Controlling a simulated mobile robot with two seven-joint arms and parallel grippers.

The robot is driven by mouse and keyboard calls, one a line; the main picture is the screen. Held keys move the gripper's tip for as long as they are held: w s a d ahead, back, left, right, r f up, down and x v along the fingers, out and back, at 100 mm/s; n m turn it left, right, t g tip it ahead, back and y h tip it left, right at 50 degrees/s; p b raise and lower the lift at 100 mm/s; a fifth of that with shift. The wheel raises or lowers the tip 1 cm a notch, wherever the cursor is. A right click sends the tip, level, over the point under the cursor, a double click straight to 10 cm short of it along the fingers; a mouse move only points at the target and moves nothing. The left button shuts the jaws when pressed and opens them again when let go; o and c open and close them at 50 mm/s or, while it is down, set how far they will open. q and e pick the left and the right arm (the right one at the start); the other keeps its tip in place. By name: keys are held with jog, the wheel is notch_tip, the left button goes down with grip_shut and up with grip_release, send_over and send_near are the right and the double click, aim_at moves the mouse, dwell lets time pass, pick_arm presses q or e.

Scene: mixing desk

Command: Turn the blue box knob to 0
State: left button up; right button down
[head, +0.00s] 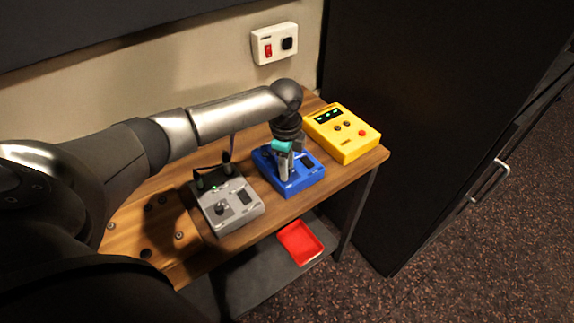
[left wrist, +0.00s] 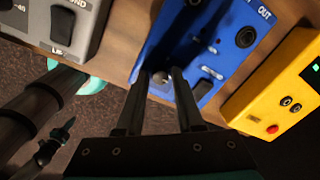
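The blue box (head: 308,182) sits on the wooden desk between a grey box and a yellow box. In the head view my left gripper (head: 286,172) points down over it and hides its knob. In the left wrist view the blue box (left wrist: 228,62) lies under my left gripper (left wrist: 160,76). Its grey knob (left wrist: 160,84) is between the two fingertips, one finger on each side. The fingers are apart, but I cannot tell whether they press on the knob. The knob's pointer and the 0 mark are not readable. My right gripper does not show.
The grey box (head: 238,212) with a cable stands left of the blue box, the yellow box (head: 352,142) close on its right. A wall box (head: 274,43) with a red switch hangs behind. A red tray (head: 300,243) lies on the lower shelf. A dark cabinet (head: 420,90) stands at right.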

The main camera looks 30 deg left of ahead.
pick_arm(q)
grip_shut()
dwell(0.3)
